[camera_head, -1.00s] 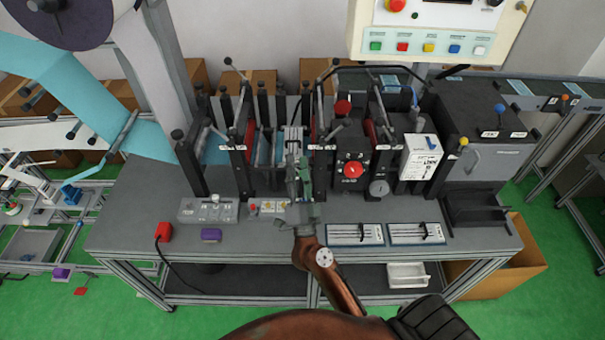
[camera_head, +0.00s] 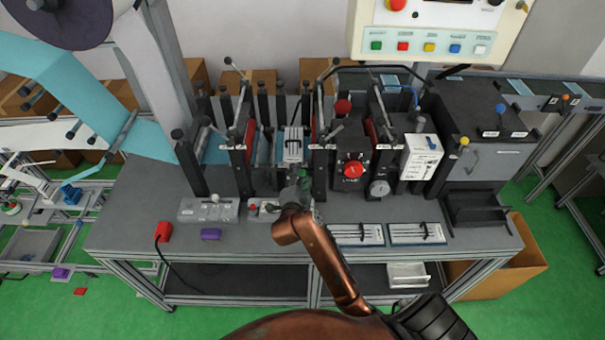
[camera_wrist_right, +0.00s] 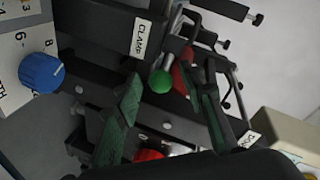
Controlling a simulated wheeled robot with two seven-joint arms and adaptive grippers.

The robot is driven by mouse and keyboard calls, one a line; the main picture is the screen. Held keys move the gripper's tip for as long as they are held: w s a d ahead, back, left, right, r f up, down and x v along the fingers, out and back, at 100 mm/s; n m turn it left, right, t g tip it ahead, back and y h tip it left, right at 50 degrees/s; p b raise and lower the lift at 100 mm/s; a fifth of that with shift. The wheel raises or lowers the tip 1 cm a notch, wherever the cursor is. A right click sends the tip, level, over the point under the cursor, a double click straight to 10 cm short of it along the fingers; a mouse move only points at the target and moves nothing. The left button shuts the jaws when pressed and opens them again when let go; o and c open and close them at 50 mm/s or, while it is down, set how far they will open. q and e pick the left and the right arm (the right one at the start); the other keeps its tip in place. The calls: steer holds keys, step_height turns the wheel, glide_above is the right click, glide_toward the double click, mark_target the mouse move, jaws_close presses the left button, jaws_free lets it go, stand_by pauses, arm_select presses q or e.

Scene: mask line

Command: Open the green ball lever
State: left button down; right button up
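The green ball (camera_wrist_right: 160,81) shows in the right wrist view beside a grey metal rod, just below a white label reading CLAMP (camera_wrist_right: 141,38). My right gripper (camera_wrist_right: 171,75) has its two green-padded fingers apart. The ball lies between the finger ends in the picture, nearer the left one; no contact can be made out. In the head view my right gripper (camera_head: 301,182) is at the front of the machine's middle, largely hidden behind my copper-coloured wrist. I cannot single out the green ball there. My left gripper is in neither view.
A blue dial (camera_wrist_right: 41,72) is at the left of the wrist view. In the head view, dark upright posts (camera_head: 320,172) and a red-knobbed unit (camera_head: 352,170) stand close by.

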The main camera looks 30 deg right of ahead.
steer(key=shift+w+d+f, duration=0.1)
steer(key=shift+w+d, duration=0.25)
steer(key=shift+w, duration=0.05)
jaws_close()
